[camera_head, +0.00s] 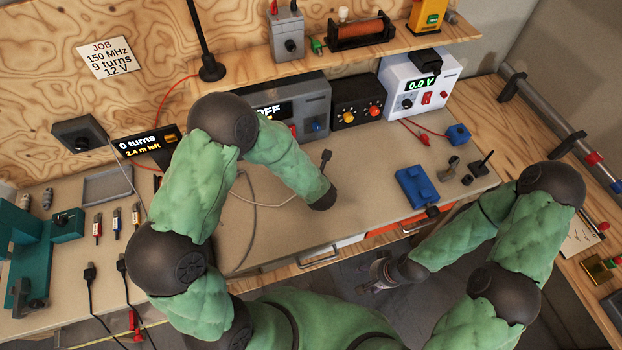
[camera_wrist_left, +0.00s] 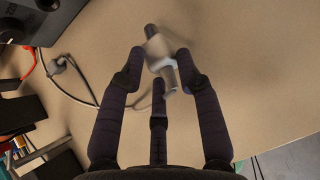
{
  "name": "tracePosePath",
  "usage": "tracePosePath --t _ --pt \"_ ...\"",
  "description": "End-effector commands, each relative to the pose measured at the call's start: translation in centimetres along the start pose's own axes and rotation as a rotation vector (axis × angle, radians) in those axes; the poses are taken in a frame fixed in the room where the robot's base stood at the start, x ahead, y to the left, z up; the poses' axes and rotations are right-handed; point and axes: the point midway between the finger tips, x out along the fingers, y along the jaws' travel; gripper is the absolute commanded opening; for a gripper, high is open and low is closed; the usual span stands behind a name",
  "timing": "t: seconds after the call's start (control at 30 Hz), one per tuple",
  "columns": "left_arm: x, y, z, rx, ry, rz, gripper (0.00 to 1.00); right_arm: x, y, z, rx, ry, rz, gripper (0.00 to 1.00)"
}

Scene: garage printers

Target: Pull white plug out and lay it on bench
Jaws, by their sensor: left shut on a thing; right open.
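My left gripper (camera_wrist_left: 157,82) shows in the left wrist view with its dark fingers closed around a pale grey-white plug (camera_wrist_left: 158,50). The plug has a lighter collar and a darker tip. It is tilted between the fingers over the tan bench top (camera_wrist_left: 235,70); I cannot tell whether it touches the bench. My right gripper (camera_head: 376,275) is open and empty, in front of the bench's front edge.
A pale cable (camera_head: 262,205) curves across the bench. A blue block (camera_head: 416,188) lies to the right. Power units (camera_head: 418,85) stand at the back.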

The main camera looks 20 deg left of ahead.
Motion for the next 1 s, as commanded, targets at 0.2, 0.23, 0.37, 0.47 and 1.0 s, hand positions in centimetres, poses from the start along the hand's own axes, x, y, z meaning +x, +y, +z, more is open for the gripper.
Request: tracePosePath --t 0.2,0.23,0.37,0.47,1.0 --pt "0.9 0.0 -0.8 -0.001 -0.001 0.000 0.03 1.3 0.5 -0.1 0.000 0.000 0.000 0.59" --pt "1.0 0.0 -0.9 -0.001 -0.001 0.000 0.03 1.4 0.5 -0.1 0.000 0.000 0.000 0.59" --pt "1.4 0.0 -1.2 -0.001 -0.001 0.000 0.03 2.0 0.7 -0.1 0.000 0.000 0.000 0.59" --pt "1.8 -0.1 -1.5 -0.001 -0.001 0.000 0.03 2.5 0.9 -0.1 0.000 0.000 0.000 0.59" --pt "3.6 -0.1 -3.1 0.000 -0.001 0.000 0.02 5.1 1.8 -0.2 0.000 0.000 0.000 0.59"
